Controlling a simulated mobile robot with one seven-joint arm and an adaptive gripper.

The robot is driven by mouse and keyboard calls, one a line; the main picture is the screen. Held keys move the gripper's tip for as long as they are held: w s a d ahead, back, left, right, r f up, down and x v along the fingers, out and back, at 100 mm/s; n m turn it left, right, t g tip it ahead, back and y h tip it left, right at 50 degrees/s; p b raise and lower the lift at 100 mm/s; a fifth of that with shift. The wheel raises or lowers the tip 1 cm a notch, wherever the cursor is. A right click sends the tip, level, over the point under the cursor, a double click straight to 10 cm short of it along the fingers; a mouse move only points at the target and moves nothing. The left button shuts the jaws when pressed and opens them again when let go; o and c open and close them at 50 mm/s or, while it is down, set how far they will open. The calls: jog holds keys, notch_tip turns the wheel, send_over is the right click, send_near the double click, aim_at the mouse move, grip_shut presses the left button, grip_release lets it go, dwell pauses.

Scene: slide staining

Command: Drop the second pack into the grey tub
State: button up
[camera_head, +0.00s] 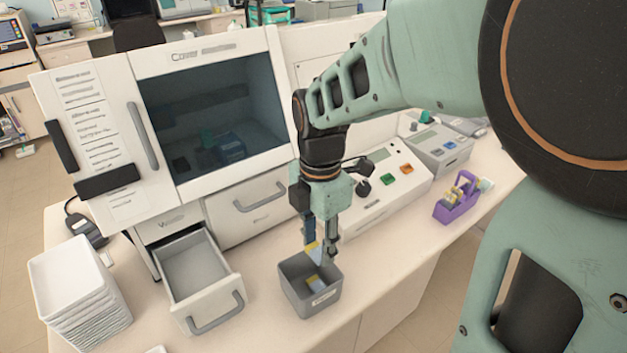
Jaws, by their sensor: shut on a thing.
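The grey tub (298,301) stands on the counter near its front edge, with a label on its front. One small pack (315,283), yellow and pale, lies inside it. My gripper (320,250) points down over the tub's back part. It is shut on a second small pack (313,251), yellow and pale blue, whose lower end hangs about level with the tub's rim or just above it. The fingers partly hide this pack.
An open, empty-looking drawer (196,268) sticks out left of the tub. A stack of white trays (75,290) stands at the far left. A cabinet with a dark window (215,115) stands behind.

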aim_at(319, 249)
notch_tip(319, 249, down, 4)
jog(key=shift+r+b, duration=0.2)
jog(key=shift+b, duration=0.9)
jog(key=o, duration=1.2)
jog(key=shift+r, duration=0.15)
notch_tip(319, 249, up, 12)
jog(key=shift+f, duration=0.1)
